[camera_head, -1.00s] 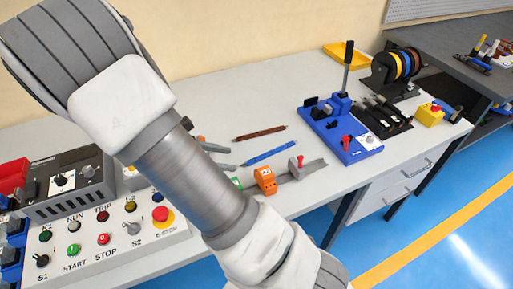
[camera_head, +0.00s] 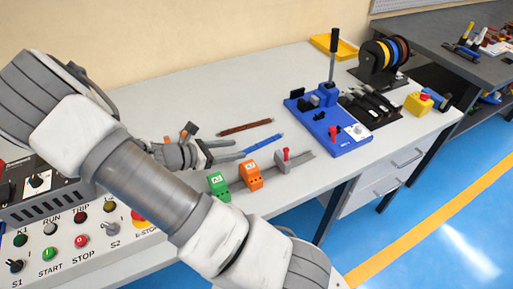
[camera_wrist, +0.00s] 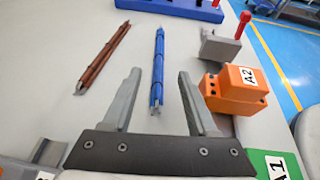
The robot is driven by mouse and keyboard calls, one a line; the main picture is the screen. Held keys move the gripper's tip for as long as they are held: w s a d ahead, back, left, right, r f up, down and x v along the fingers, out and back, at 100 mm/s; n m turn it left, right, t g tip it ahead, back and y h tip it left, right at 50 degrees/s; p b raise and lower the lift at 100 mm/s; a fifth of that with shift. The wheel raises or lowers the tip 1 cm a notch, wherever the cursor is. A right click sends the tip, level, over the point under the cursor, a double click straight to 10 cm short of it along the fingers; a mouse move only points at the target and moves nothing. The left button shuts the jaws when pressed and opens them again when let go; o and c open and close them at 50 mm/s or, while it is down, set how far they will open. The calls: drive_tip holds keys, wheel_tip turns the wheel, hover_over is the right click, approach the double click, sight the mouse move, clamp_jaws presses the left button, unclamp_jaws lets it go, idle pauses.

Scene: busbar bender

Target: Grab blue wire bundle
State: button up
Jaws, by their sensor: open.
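The blue wire bundle (camera_head: 262,143) lies on the grey table beside a brown wire bundle (camera_head: 246,127). My gripper (camera_head: 236,150) is open and empty, near the left end of the blue bundle. In the wrist view the blue bundle (camera_wrist: 158,65) points toward my gripper (camera_wrist: 158,95), and its near end lies between the two finger lines. The brown bundle (camera_wrist: 104,58) lies outside the left finger. I cannot tell how high the fingers are above the table.
An orange block A2 (camera_wrist: 234,92) stands close to the right finger, with a green block A1 (camera_head: 219,186) and a grey clamp (camera_head: 283,162) on the same rail. A blue bender (camera_head: 335,125) stands farther right. A control panel (camera_head: 70,235) is at the left.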

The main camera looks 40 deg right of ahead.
sight(254, 145)
drive_tip(key=shift+b+x, duration=0.65)
drive_tip(key=shift+x, duration=2.7)
drive_tip(key=shift+r, duration=0.2)
clamp_jaws()
